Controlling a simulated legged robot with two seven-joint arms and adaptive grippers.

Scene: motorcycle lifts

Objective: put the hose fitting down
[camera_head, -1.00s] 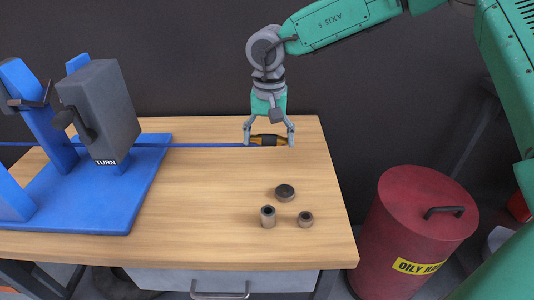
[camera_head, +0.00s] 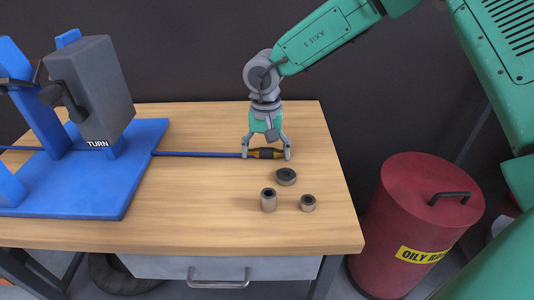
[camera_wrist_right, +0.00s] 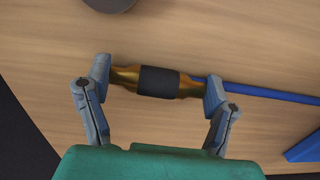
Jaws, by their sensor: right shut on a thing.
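The hose fitting (camera_head: 266,153) is a brass-coloured piece with a black middle band. It lies level at or just above the wooden bench top; I cannot tell if it touches. My right gripper (camera_head: 266,155) points down over it and is shut on it, one finger at each end. The right wrist view shows the fitting (camera_wrist_right: 158,81) lengthwise between the fingers (camera_wrist_right: 155,84). A blue hose (camera_head: 200,154) runs from the fitting to the left, towards the blue stand. My left gripper is not in view.
The bench (camera_head: 200,215) has clear wood left of the fitting. A dark round cap (camera_head: 286,176), a taller collar (camera_head: 268,200) and a short collar (camera_head: 308,203) stand in front. The blue stand (camera_head: 145,150) is left; a red bin (camera_head: 415,220) is right.

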